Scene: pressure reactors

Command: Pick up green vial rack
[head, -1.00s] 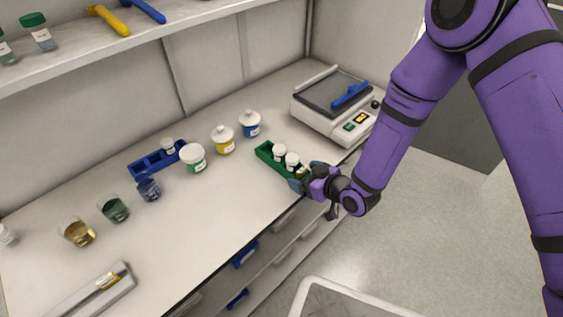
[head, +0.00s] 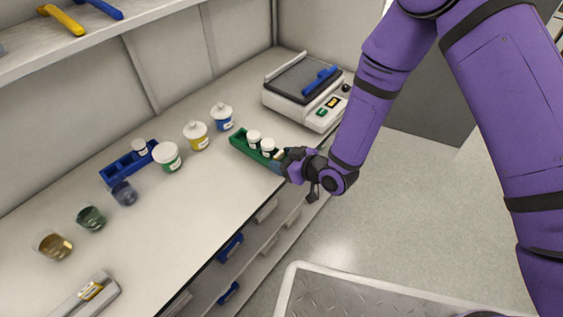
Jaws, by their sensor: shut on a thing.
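The green vial rack (head: 240,143) is on the worktop near its front edge, in the right half of the bench. It holds white-capped vials (head: 254,137). My gripper (head: 282,160) is at the rack's right end and shut on it. My gripper's fingers and the rack's right end overlap, so the exact contact is partly hidden. I cannot tell whether the rack is clear of the worktop.
A white device (head: 310,92) with a blue handle stands behind the rack. Lidded jars (head: 222,116), a blue rack (head: 120,170) and glass beakers (head: 91,218) stand to the left. A tray with a patterned metal floor (head: 290,285) is below, in front of the drawers.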

